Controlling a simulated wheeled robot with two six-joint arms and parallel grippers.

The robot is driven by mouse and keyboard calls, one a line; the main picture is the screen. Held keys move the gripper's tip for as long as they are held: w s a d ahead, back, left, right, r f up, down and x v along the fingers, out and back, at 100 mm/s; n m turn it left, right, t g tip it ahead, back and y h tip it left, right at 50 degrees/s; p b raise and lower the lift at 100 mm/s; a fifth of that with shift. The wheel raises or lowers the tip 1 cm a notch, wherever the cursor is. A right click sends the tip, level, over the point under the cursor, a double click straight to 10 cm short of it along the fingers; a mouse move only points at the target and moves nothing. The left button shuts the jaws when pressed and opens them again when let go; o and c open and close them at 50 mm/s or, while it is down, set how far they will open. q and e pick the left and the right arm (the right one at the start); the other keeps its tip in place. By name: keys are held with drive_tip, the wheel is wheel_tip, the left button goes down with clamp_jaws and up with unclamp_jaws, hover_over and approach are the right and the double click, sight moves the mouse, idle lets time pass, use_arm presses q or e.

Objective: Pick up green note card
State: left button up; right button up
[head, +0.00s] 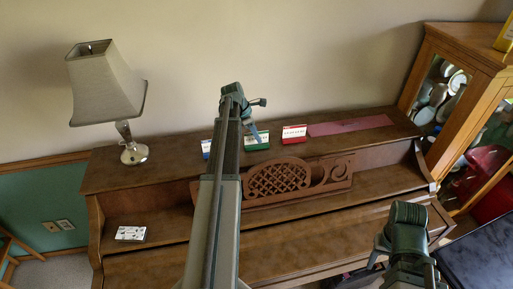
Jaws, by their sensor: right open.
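The green note card (258,143) stands on the piano top, between a blue-edged card and a red-edged card. It is white with a green border. My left gripper (261,117) is just above and in front of it, with its two fingers apart and nothing between them. The lower fingertip overlaps the card's upper left edge in the picture; I cannot tell whether it touches. My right gripper (383,256) is low at the right, in front of the piano keyboard cover. It is open and empty, and partly hidden by its own body.
The blue card (206,148) is partly hidden behind my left arm. The red card (294,132) stands right of the green one, beside a flat red runner (350,125). A lamp (107,85) stands at the left; a glass cabinet (440,90) is at the right. A white card (130,233) lies lower left.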

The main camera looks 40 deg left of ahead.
use_arm(q)
drive_tip(key=shift+f, duration=0.2)
idle(0.6)
clamp_jaws()
idle(1.4)
